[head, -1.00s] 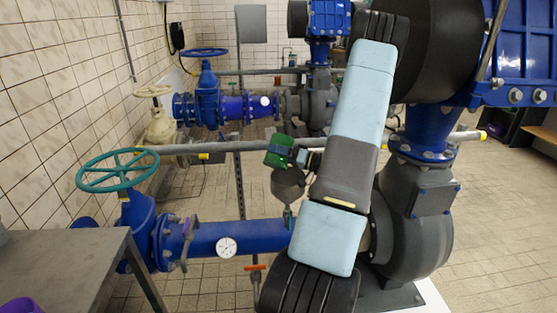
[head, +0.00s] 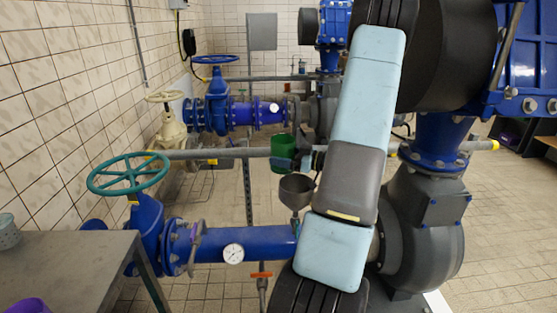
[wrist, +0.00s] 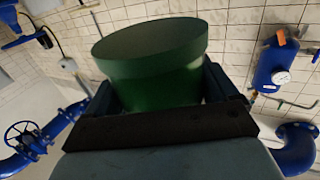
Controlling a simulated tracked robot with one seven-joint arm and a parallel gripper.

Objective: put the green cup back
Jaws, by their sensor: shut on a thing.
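The green cup (head: 283,147) is held in the air by my gripper (head: 304,160), left of my arm in the head view. In the wrist view the green cup (wrist: 153,65) fills the space between the two dark fingers of my gripper (wrist: 160,95), which are shut on its sides. The cup's wide rim faces up and away from the palm in that view. In the head view it looks roughly upright, above a grey funnel-like part (head: 297,190). No surface is under it.
A grey table (head: 70,262) stands at lower left with a purple thing (head: 30,306) and a pale perforated cup (head: 8,232) on it. A teal handwheel (head: 128,174), a blue pipe (head: 235,243) and a large pump (head: 425,215) surround the arm. Open tiled floor lies at right.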

